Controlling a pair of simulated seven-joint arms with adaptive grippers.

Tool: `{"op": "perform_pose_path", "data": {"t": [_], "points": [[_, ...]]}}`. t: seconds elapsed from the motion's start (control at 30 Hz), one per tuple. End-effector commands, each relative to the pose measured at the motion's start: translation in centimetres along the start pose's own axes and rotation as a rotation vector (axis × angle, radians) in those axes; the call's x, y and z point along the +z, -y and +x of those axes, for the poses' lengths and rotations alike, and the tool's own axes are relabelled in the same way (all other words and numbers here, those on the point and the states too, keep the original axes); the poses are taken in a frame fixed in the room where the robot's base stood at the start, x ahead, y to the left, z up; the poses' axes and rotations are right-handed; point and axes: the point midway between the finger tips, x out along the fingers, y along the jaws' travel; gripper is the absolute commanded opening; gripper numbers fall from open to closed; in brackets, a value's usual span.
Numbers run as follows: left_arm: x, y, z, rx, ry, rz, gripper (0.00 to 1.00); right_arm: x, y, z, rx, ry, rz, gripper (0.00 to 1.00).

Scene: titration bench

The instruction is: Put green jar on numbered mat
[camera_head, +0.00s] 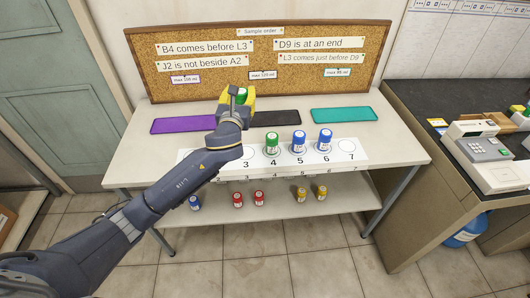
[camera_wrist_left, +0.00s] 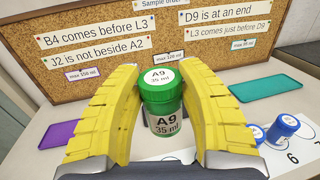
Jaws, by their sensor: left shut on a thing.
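My left gripper (camera_head: 238,97) is shut on a green jar (camera_wrist_left: 162,105), which reads A9, 35 ml in the left wrist view. In the head view this jar (camera_head: 241,95) shows between the fingers, near the left end of the black mat; its exact height is unclear. The white numbered mat (camera_head: 347,149) lies along the table's front. Another green jar (camera_head: 272,143) stands upright at 4. Blue jars stand at 5 (camera_head: 298,142) and 6 (camera_head: 325,139). Spots 3 and 7 look empty; my arm hides the lower numbers. My right gripper is not in view.
Purple (camera_head: 182,124), black (camera_head: 278,118) and teal (camera_head: 345,114) mats lie empty behind the numbered mat. A cork board (camera_head: 262,82) with clue strips stands at the back. Red, yellow and blue jars sit on the lower shelf (camera_head: 278,207). A dark counter (camera_head: 425,112) stands right.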

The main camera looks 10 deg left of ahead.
Motion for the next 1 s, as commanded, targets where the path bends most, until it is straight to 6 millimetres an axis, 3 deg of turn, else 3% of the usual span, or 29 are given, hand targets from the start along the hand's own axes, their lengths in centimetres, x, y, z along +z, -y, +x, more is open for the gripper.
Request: {"op": "perform_pose_path", "data": {"t": [0.13,0.27,0.7,1.0], "points": [[-0.2,-1.0,-0.2,0.045,0.000,0.001,0.10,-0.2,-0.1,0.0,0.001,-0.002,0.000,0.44],[-2.0,-1.4,-0.2,0.062,-0.002,0.003,0.10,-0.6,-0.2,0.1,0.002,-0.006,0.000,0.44],[-11.7,-1.4,-0.3,0.060,-0.002,0.004,0.10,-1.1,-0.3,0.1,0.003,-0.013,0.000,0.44],[-15.6,-1.4,-0.3,0.060,0.002,0.001,0.10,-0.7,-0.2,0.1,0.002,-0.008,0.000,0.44]]}}
